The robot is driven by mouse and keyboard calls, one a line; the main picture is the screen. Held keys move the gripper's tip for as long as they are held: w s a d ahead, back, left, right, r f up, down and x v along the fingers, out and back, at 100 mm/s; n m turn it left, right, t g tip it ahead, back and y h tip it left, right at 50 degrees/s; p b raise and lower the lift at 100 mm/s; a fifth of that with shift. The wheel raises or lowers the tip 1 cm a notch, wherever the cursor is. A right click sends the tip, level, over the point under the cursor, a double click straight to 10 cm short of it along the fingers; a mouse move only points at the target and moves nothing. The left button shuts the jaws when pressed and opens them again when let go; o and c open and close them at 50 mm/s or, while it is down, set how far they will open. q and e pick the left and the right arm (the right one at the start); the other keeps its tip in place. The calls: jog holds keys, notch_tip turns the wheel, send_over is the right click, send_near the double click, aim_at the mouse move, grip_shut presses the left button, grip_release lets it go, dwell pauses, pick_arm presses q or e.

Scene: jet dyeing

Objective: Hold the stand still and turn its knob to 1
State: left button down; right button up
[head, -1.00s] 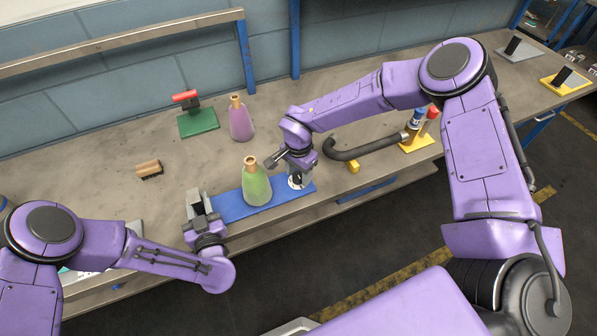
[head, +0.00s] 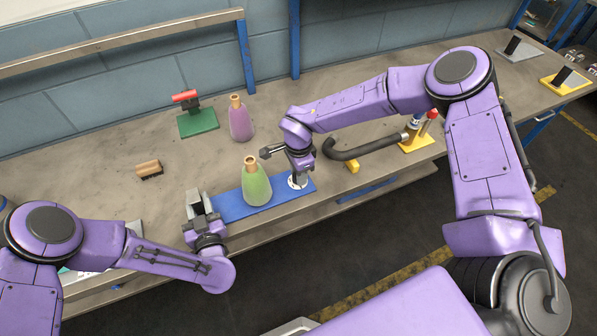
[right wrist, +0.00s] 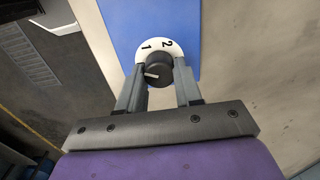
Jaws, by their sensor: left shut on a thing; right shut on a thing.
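The stand is a long blue board (head: 232,207) on the bench. It carries a green flask (head: 257,189) with a tan neck and, at its right end, a white dial (head: 297,184) with a dark knob. In the right wrist view the black knob (right wrist: 159,70) sits between my right fingers, and the dial shows 1 and 2. Its white mark points left, below the 1. My right gripper (right wrist: 160,85) is shut on the knob. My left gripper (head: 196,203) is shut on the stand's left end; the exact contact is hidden.
A purple flask (head: 240,122) and a green base with a red-topped piece (head: 197,122) stand behind. A brown block (head: 149,170) lies at left. A dark curved hose (head: 365,149) and a yellow holder (head: 417,143) are at right. The bench's front edge is close.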

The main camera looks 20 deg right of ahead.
jog(key=m, duration=0.7)
dwell(0.5)
jog(key=o, duration=1.1)
jog(key=shift+c, duration=0.2)
jog(key=shift+r, duration=0.1)
notch_tip(320, 180, up, 12)
